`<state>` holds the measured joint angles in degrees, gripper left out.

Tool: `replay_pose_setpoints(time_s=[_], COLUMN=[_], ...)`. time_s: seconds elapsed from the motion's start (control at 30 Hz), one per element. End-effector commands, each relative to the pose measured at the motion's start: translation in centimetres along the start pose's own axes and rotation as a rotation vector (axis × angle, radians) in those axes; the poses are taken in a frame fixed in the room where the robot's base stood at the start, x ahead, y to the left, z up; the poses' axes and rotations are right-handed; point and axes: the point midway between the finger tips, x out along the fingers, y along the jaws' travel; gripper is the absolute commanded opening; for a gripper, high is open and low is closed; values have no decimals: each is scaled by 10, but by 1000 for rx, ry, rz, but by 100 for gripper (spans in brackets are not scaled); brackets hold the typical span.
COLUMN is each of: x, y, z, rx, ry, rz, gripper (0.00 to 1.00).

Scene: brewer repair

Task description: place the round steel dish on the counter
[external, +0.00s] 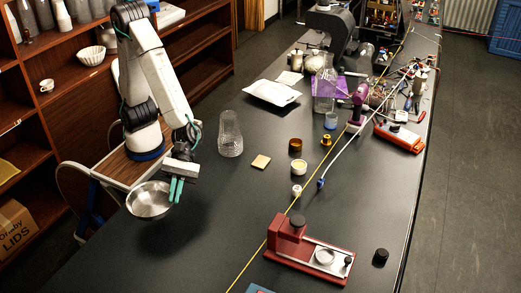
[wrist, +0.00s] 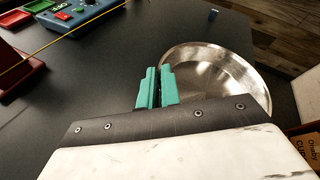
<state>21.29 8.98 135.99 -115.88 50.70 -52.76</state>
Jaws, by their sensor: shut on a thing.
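The round steel dish (external: 150,200) is a shallow, shiny bowl at the counter's left edge in the external view. My gripper (external: 176,189) has green fingers, shut on the dish's right rim. In the wrist view the green fingers (wrist: 157,88) are close together at the near left rim of the dish (wrist: 215,75). A dark shadow lies on the counter to the lower right of the dish, which looks held above the surface. The black counter (external: 200,235) runs beneath and to the right of it.
A red device (external: 300,255) is at the front right, by a yellow line across the counter. The counter between dish and red device is clear.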

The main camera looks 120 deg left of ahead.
Motion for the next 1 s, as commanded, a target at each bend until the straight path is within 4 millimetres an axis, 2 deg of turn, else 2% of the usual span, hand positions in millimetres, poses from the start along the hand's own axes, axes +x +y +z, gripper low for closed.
replay_pose_setpoints(time_s=[0.1, 0.23, 0.7, 0.83, 1.0], x=[6, 16, 104, 120, 128], y=[6, 14, 81, 93, 99], z=[-16, -18, 26, 34, 37], rx=[-2, 0, 1, 1, 1], ry=[1, -2, -2, -2, -1], rz=[-1, -1, -2, -1, -1], gripper=[0, 0, 0, 0, 0])
